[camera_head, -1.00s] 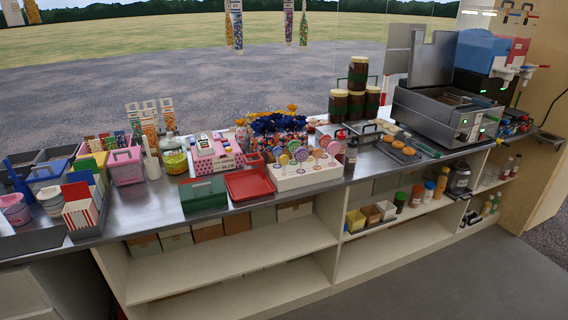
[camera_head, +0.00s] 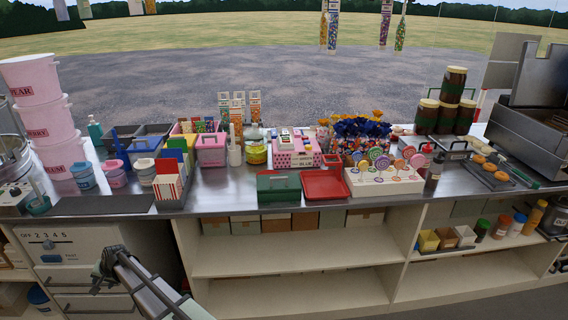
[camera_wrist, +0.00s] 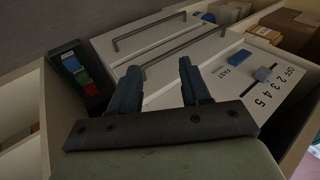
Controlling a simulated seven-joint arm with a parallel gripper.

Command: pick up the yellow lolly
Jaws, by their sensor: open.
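Several round swirled lollies stand upright on sticks in a white lolly stand (camera_head: 384,187), right of centre on the counter. Their discs look green, purple, pink and orange; I cannot pick out a clearly yellow one at this size. My gripper (camera_wrist: 158,85) is open and empty in the wrist view, with its two dark fingers apart in front of a white drawer unit. In the head view the end of my arm is low at the left, below counter height and far from the lollies. No lolly shows in the wrist view.
A red tray (camera_head: 325,184) and green box (camera_head: 278,187) sit left of the stand. Blue flowers (camera_head: 358,133) stand behind it, and a dark bottle (camera_head: 434,172) to its right. Open shelves run below the counter.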

